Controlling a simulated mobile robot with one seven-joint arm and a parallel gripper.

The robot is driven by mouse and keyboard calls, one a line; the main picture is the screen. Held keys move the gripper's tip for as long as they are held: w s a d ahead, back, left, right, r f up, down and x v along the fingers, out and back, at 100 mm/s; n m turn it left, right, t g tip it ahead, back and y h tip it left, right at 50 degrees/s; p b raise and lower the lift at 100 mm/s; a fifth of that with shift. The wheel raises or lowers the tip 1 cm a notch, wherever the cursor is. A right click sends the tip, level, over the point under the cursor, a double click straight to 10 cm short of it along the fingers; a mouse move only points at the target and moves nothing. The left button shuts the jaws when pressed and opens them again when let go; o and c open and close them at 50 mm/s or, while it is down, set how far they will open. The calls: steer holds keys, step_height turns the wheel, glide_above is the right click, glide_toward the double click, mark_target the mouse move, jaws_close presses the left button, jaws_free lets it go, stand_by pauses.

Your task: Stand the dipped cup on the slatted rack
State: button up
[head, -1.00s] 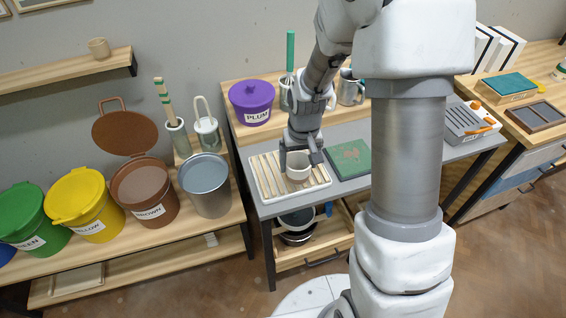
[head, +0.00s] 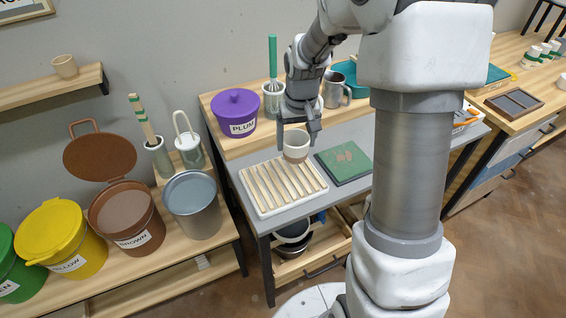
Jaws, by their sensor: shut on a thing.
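The cup (head: 296,154), pale at the top and tan-brown below, is upright in my gripper (head: 297,143). My gripper is shut on it, with a finger on either side. The slatted rack (head: 258,209), a pale tray with wooden slats, lies on the grey worktop. In the head view the cup overlaps the rack's back right part. It appears held above the rack, but the gap under it is hard to judge. The slats in front of it are bare.
A green board (head: 346,168) lies right of the rack. A purple PLUM bucket (head: 237,115), a whisk pot and a metal jug (head: 333,92) stand behind. A grey bucket (head: 193,208) and brown bucket (head: 128,222) stand left. My column hides the worktop's right part.

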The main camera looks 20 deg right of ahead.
steer(key=shift+s+a+f+b, duration=0.1)
steer(key=shift+a+f, duration=0.5)
steer(key=shift+f, duration=0.4)
steer(key=shift+a+f+b, duration=0.1)
steer(key=shift+a+f, duration=0.45)
steer(key=shift+f, duration=0.5)
steer(key=shift+s+a+f+b, duration=0.1)
steer(key=shift+a+f, duration=0.5)
steer(key=shift+f, duration=0.4)
steer(key=shift+f, duration=0.1)
steer(key=shift+f, duration=0.15)
steer(key=o, duration=1.2)
steer(key=shift+o, duration=0.2)
